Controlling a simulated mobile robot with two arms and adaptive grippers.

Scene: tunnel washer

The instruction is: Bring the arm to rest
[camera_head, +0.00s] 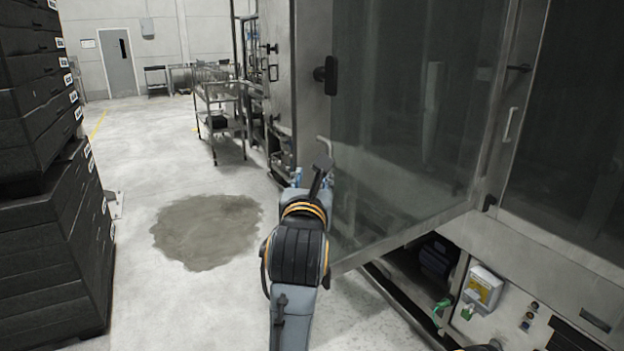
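I see nothing held.
The washer's large glass door (400,120) stands open at the right, above a lower panel with a yellow-and-grey switch box (482,290). Black stacked crates (45,235) stand at the left. A wet patch (208,230) lies on open floor; a metal cart (218,105) stands behind.

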